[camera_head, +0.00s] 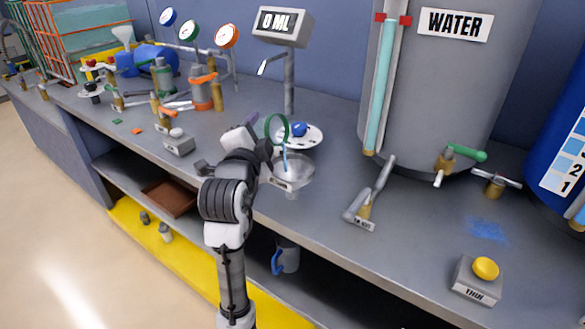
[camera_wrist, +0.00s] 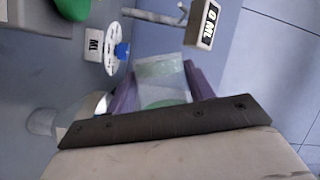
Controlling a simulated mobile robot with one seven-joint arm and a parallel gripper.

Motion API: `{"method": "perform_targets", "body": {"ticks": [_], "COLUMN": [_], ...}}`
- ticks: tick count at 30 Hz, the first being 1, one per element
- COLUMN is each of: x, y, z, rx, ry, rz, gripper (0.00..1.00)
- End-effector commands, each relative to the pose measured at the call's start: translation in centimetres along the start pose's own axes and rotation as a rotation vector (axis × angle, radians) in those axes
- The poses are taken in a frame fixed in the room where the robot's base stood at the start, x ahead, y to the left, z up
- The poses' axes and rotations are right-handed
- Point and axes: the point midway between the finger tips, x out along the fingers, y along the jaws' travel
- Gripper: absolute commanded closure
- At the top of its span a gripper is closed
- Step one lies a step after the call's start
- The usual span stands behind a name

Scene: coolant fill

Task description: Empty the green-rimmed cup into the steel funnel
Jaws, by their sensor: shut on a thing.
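My gripper (camera_head: 258,133) is shut on the clear green-rimmed cup (camera_head: 277,119). The cup is tipped onto its side, its green rim facing the camera in the head view. A thin blue streak (camera_head: 285,160) runs from below the rim down toward the steel funnel (camera_head: 297,170), which stands under the cup at the bench's front edge. In the wrist view the cup (camera_wrist: 162,80) sits between the purple fingers of my gripper (camera_wrist: 160,92). How much liquid is left inside cannot be told.
A white disc with a blue knob (camera_head: 299,129) stands just behind the funnel. A display (camera_head: 281,24) on a post reads 0 ML. The large grey WATER tank (camera_head: 430,100) is to the right. A grey mug (camera_head: 288,256) is below the bench top.

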Motion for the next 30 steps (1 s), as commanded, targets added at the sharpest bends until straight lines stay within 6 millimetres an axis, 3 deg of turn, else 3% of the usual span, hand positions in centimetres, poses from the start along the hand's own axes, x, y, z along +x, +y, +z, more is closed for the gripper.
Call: {"method": "perform_targets", "body": {"ticks": [30], "x": [-0.33], "y": [-0.20], "z": [-0.85], "rx": [0.104], "ry": [0.018], "rz": [-0.043], "gripper": [0.77]}}
